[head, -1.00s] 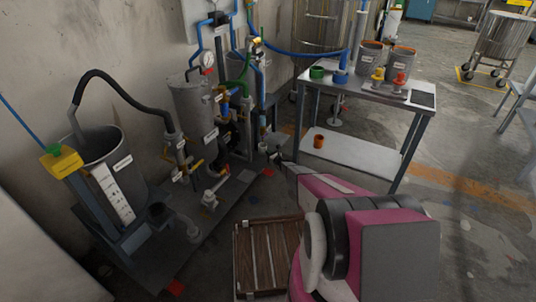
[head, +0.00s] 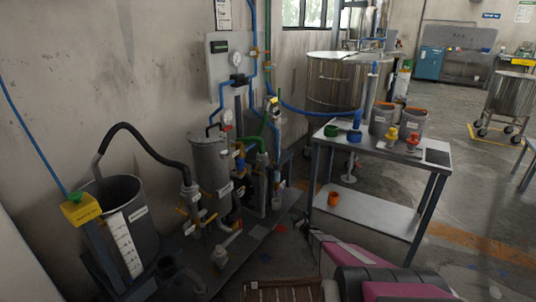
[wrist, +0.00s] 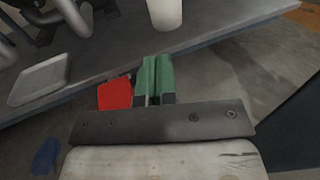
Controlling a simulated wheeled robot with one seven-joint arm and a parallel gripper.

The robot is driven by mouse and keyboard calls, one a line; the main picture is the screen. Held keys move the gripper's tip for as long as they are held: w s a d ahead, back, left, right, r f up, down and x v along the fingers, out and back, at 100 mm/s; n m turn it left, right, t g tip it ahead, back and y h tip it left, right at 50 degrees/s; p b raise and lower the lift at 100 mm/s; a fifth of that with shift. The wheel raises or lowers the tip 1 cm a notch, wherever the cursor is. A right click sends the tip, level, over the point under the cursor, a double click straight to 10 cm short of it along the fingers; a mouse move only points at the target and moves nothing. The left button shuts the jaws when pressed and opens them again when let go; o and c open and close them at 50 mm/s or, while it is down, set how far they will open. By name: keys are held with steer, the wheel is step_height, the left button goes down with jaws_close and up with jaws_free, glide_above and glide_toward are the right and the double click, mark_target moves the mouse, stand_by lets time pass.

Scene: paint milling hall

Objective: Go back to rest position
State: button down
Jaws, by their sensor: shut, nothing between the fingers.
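My gripper (wrist: 155,78) shows in the wrist view with its two green fingertips close together and nothing between them. In the head view my pink and grey arm enters from the bottom edge, right of the middle. Its dark end (head: 303,228) is small there and lies between the pump skid and the table, apart from the table top. A red patch (wrist: 115,95) lies on the floor beyond the fingers in the wrist view.
A pump skid with a grey tank (head: 209,163) stands at left, beside an open bucket (head: 125,225). A metal table (head: 345,145) at right carries pots and coloured valves, with an orange cup (head: 334,199) on its lower shelf. A wooden pallet (head: 285,290) lies at the bottom.

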steer(key=s+a+r+n+g+y, duration=0.1)
steer(key=s+a+r+n+g, duration=0.5)
steer(key=s+r+n, duration=0.45)
steer(key=s+a+r+n+g, duration=0.5)
steer(key=s+a+r+n, duration=0.2)
steer(key=s+r, duration=0.5)
steer(key=s+d+r+n+g+h, duration=0.1)
steer(key=s+d+r+n+h, duration=0.1)
steer(key=s+r, duration=0.4)
steer(key=s+d+r+n+g+h, duration=0.1)
steer(key=s+d+r+n+h, duration=0.2)
steer(key=s, duration=0.9)
steer(key=s+d+r+n+g+h, duration=0.2)
steer(key=s+r+n+h, duration=0.3)
steer(key=s+r, duration=0.4)
steer(key=shift+d+r+n+h, duration=0.2)
steer(key=shift+r+n+h, duration=0.2)
steer(key=shift+r+n, duration=0.5)
